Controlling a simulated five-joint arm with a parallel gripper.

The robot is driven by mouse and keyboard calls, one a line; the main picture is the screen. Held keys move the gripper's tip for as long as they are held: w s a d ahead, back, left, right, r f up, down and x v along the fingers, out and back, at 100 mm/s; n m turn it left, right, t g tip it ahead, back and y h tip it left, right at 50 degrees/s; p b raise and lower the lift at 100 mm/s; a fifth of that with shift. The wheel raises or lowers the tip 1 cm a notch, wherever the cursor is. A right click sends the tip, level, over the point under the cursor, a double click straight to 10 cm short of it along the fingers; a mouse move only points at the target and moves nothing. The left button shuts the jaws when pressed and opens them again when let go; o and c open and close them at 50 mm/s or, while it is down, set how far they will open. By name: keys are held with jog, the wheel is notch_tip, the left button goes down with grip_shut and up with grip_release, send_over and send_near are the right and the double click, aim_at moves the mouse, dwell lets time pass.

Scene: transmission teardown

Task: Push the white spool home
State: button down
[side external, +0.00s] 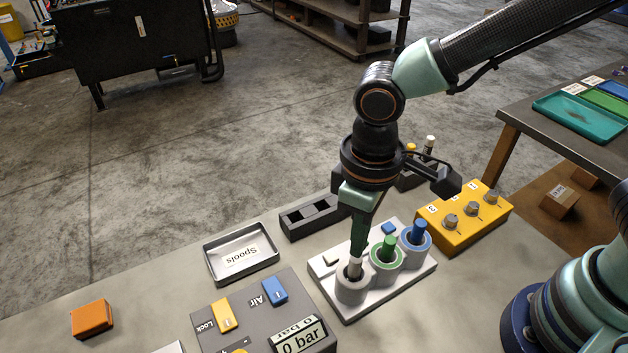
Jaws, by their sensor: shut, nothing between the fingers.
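The white spool (354,266) stands upright in the grey-white ring socket (352,289) at the left end of a white block (407,292). Its top sticks up above the socket rim. My gripper (358,254) is shut and points down, its tip right at the top of the white spool. I cannot tell whether the tip touches the spool. A green spool (389,243) stands in the green ring and a blue spool (419,228) in the blue ring of the same block.
A metal tray labelled Spools (240,255) lies to the left. A grey panel (249,315) with Lock and Air switches and a 0 bar display stands in front. A yellow block with knobs (465,225) is at right. An orange block (92,319) sits far left.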

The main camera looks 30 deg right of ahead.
notch_tip(320, 180, up, 7)
dwell(0.8)
jog(key=w+d+r+m+t, duration=0.1)
jog(key=d+r+m+t, duration=0.1)
jog(key=d, duration=0.9)
jog(key=w+d+r+m+t, duration=0.2)
jog(key=d+m+t, duration=0.1)
jog(key=d, duration=0.9)
jog(key=shift+w+r+m+t, duration=0.3)
jog(key=shift+r+m, duration=0.1)
jog(key=shift+m, duration=0.1)
